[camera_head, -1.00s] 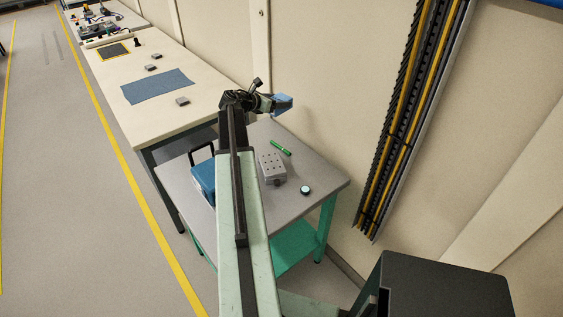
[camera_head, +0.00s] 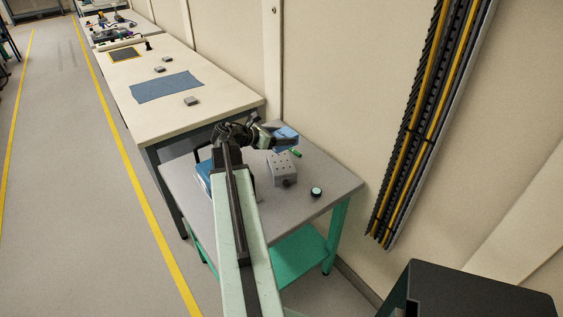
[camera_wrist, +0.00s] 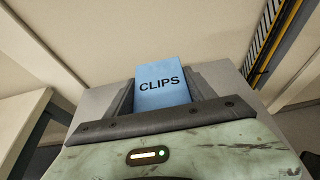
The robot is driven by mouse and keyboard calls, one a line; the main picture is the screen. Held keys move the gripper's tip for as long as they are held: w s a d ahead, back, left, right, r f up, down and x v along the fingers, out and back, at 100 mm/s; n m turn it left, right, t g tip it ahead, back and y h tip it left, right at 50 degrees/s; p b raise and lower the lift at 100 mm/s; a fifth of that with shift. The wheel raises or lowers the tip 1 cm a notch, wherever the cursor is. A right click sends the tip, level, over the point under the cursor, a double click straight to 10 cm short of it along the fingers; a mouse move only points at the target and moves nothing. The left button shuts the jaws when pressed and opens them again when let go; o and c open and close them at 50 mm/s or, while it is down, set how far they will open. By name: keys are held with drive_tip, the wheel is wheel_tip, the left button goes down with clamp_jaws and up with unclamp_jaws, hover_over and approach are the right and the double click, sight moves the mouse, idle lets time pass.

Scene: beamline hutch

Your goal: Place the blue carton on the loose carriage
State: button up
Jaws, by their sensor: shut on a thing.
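The blue carton (camera_head: 287,141) is in my gripper (camera_head: 279,136), above the far part of the small grey table. In the wrist view the carton (camera_wrist: 163,84), marked CLIPS, sits between the two dark fingers of my gripper (camera_wrist: 163,92). A grey block with rows of dark holes (camera_head: 282,168), which looks like the loose carriage, sits on the table just nearer than the carton. Its top looks bare. The carton appears in the air, apart from the block; its exact height cannot be told.
A green cylinder (camera_head: 296,153) and a small round dark piece with a pale top (camera_head: 316,192) lie on the small table (camera_head: 333,183). A blue bin (camera_head: 204,177) is partly hidden behind my arm. A long bench (camera_head: 188,118) stands behind, and the wall is close on the right.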

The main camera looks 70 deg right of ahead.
sight(282, 161)
wheel_tip(282, 161, down, 8)
drive_tip(key=b, duration=0.7)
drive_tip(key=shift+f, duration=0.25)
drive_tip(key=shift+r, duration=0.2)
drive_tip(key=shift+f, duration=0.1)
drive_tip(key=o, duration=1.2)
drive_tip(key=shift+f, duration=0.1)
drive_tip(key=shift+c, duration=0.2)
drive_tip(key=o, duration=0.4)
